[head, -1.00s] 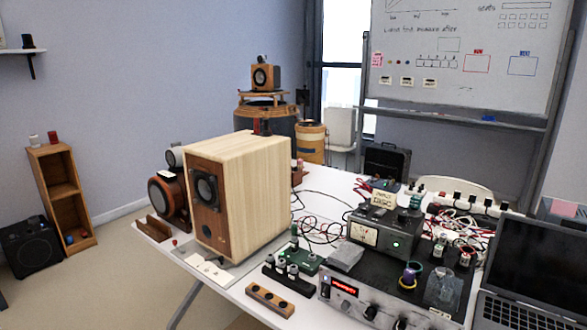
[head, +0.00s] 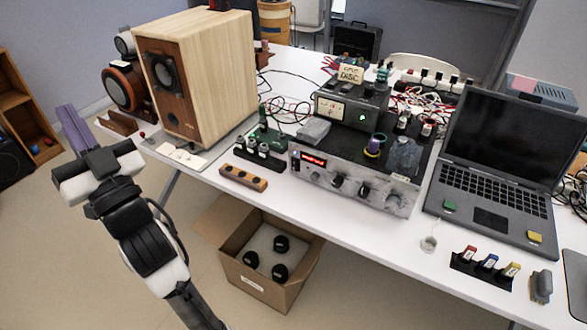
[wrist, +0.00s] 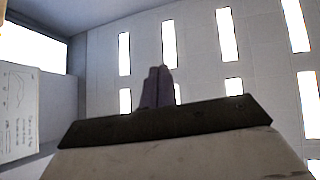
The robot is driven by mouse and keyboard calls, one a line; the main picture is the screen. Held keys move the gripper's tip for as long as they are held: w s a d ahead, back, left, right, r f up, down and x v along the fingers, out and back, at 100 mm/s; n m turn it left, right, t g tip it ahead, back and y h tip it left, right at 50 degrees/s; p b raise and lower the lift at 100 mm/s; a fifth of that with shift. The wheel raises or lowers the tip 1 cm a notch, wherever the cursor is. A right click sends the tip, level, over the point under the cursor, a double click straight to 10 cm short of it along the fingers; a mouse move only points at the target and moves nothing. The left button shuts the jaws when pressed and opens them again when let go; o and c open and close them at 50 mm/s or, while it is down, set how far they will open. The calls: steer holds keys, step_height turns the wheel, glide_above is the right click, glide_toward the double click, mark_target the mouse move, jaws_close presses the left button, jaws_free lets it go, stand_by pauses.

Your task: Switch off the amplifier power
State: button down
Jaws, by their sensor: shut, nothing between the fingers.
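The amplifier (head: 345,185) stands on the white table in the head view, with a silver front panel, a lit red display, several knobs and a black top. A small lit spot shows at the left end of its panel; I cannot tell if it is the power switch. My gripper (head: 66,110) is at the left, in front of the table, well apart from the amplifier. Its purple fingers point up and are together with nothing between them. In the wrist view, the fingers (wrist: 158,72) are together against the ceiling, and no amplifier shows there.
A wooden speaker (head: 205,85) stands left of the amplifier, and a laptop (head: 500,145) right of it. A meter box (head: 345,110) with a green light sits on the amplifier. A wooden block (head: 243,178) lies near the front edge. An open cardboard box (head: 258,285) is on the floor below.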

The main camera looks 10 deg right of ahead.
mark_target(295, 165)
steer(key=w+d+f+m+h, duration=0.7)
steer(key=w+d+f+h, duration=0.4)
steer(key=f, duration=0.4)
steer(key=w+d+f+m+g+h, duration=0.2)
steer(key=d+f+m+g+h, duration=0.3)
steer(key=d+f, duration=1.1)
step_height(295, 165, down, 2)
steer(key=shift+w+d+m+h, duration=0.2)
steer(key=shift+w+m+h, duration=0.15)
steer(key=shift+m, duration=0.35)
steer(key=shift+w+d+f+b, duration=0.2)
steer(key=shift+w+d+b, duration=0.1)
steer(key=shift+w+d, duration=0.75)
steer(key=shift+w+d+f+b, duration=0.2)
steer(key=shift+w+d, duration=0.45)
steer(key=shift+w, duration=0.65)
steer(key=shift+w+d+f+b, duration=0.15)
steer(key=shift+w+d+b, duration=0.2)
steer(key=shift+w+d, duration=0.7)
steer(key=shift+w+a, duration=0.1)
steer(key=shift+w, duration=0.15)
steer(key=shift+w, duration=0.25)
